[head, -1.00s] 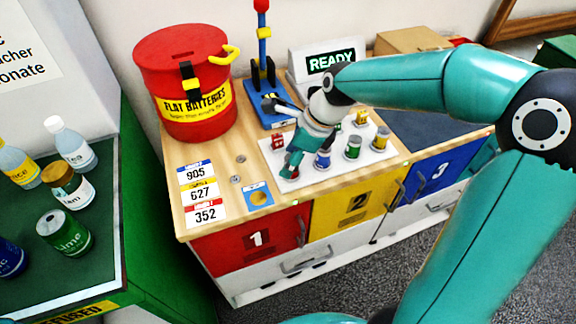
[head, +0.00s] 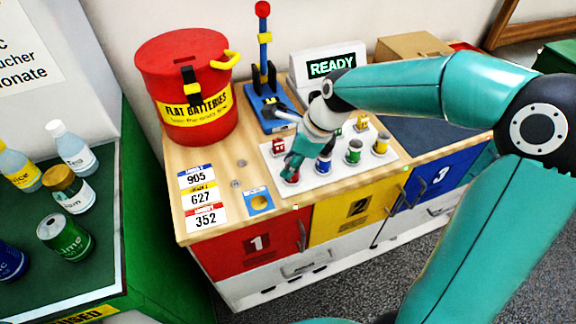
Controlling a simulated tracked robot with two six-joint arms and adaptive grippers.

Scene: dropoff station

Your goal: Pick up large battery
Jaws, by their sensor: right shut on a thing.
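Several batteries stand on a white tray (head: 335,182) on the wooden counter. A red one (head: 291,178) is at the tray's front left, partly hidden by my right gripper (head: 292,167). A blue battery (head: 323,164), a green one (head: 354,152) and a yellow one (head: 381,143) stand in the front row. A smaller red one (head: 278,147) and a smaller yellow one (head: 361,123) are behind. My right gripper reaches down over the red front battery and is shut on it; the fingers hide its upper part. My left gripper is not in view.
A red flat-batteries bin (head: 187,85), a blue lever device (head: 268,105) and a READY display (head: 330,66) stand behind the tray. Number cards (head: 201,196) and a blue card with a round spot (head: 258,201) lie left. Bottles and cans crowd the green table (head: 95,255).

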